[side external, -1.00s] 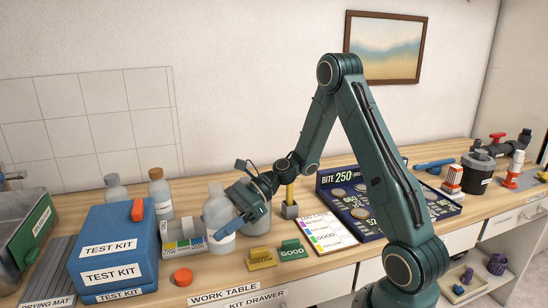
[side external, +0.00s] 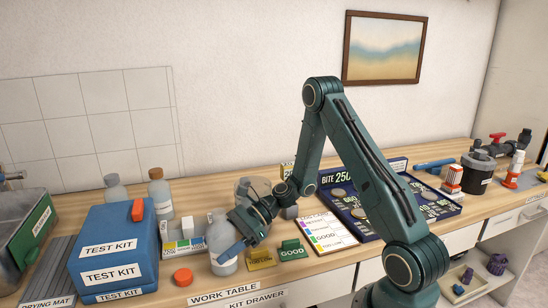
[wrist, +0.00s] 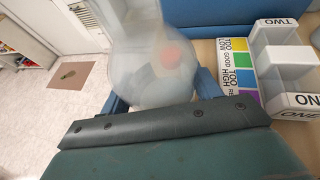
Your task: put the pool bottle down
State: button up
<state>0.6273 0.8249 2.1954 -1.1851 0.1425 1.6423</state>
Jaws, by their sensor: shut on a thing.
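The pool bottle (side external: 222,246) is a translucent, whitish bottle, upright near the front of the work table in the side view. My gripper (side external: 238,232) is shut on it from the right, with its fingers around the body. In the wrist view the bottle (wrist: 150,50) fills the space between the blue fingers (wrist: 160,95). An orange-red round shape shows through it. I cannot tell whether its base touches the table.
An orange cap (side external: 183,277) lies just left of the bottle. The blue test kit (side external: 112,250) stands further left. The yellow (side external: 262,260) and green GOOD (side external: 292,251) markers lie to the right. A clear vessel (side external: 253,184) stands behind the gripper.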

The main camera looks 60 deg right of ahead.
jog(key=shift+f, duration=0.25)
jog(key=shift+f, duration=0.15)
jog(key=o, duration=1.2)
jog(key=shift+o, duration=0.2)
jog(key=shift+s+d+r, duration=0.2)
jog(key=shift+d+r, duration=0.15)
jog(key=shift+d, duration=0.1)
jog(key=shift+v, duration=0.9)
notch_tip(320, 180, up, 5)
jog(key=shift+s+r, duration=0.1)
jog(key=shift+r, duration=0.95)
